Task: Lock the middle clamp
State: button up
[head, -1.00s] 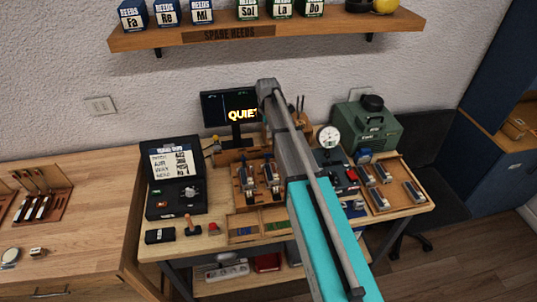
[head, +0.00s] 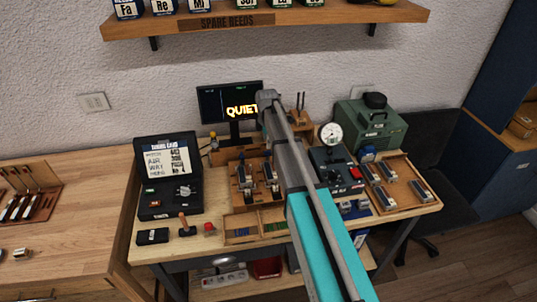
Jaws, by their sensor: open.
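A wooden fixture (head: 234,197) stands in the middle of the bench in the head view. Two upright metal-and-dark clamps show on it, a left one (head: 244,178) and one to its right (head: 270,176). My arm crosses in front of the fixture's right side, so any further clamp there is hidden. The right one of the two visible clamps may be the middle one. The clamps are too small to tell whether they are locked. My gripper does not show; only grey and turquoise arm links are visible.
An open black case (head: 168,209) stands left of the fixture. A dark box with a red button (head: 356,172), a round gauge (head: 331,133) and a green machine (head: 366,126) stand right. A wooden tray (head: 402,205) holds several metal-topped blocks. A monitor (head: 212,104) reads "QUIET".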

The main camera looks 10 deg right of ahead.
aim_at(267, 151)
jog(key=shift+f+b, duration=2.2)
jog(key=shift+f, duration=0.35)
jog(key=shift+c, duration=0.3)
